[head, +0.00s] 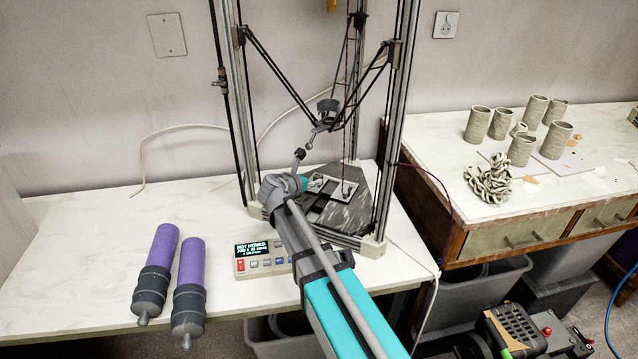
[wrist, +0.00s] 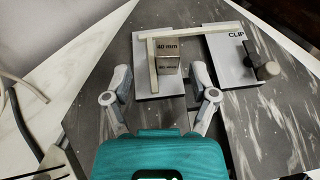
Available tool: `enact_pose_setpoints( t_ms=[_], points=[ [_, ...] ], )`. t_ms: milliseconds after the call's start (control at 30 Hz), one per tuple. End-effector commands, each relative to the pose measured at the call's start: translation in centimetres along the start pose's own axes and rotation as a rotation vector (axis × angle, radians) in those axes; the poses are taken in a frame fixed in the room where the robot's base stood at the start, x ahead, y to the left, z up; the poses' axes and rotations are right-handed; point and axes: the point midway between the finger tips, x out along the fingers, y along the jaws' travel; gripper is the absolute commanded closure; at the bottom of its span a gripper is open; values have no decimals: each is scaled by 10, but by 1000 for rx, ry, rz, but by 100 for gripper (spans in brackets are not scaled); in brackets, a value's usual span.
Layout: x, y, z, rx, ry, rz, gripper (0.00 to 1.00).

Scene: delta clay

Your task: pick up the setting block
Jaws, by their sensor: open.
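The setting block (wrist: 168,48) is a small metal-grey block marked "40 mm" in the wrist view. It stands on a light plate (wrist: 148,87) on the dark bed of the delta machine, in the corner of a pale angled bar (wrist: 190,33). My gripper (wrist: 160,78) is open, with one finger to the left and one to the right, just short of the block. Nothing is between the fingers that I can make out. In the head view my arm reaches over the bed and its wrist hides part of it; I cannot pick out the block there.

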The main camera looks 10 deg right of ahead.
Motion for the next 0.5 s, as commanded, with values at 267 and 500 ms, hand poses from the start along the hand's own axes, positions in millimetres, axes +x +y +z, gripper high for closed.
enact_pose_setpoints(
  t_ms=[267, 500],
  points=[
    [0, 0, 0, 1, 0, 0, 26],
    [14, -4, 1, 2, 0, -2, 26]
  ],
)
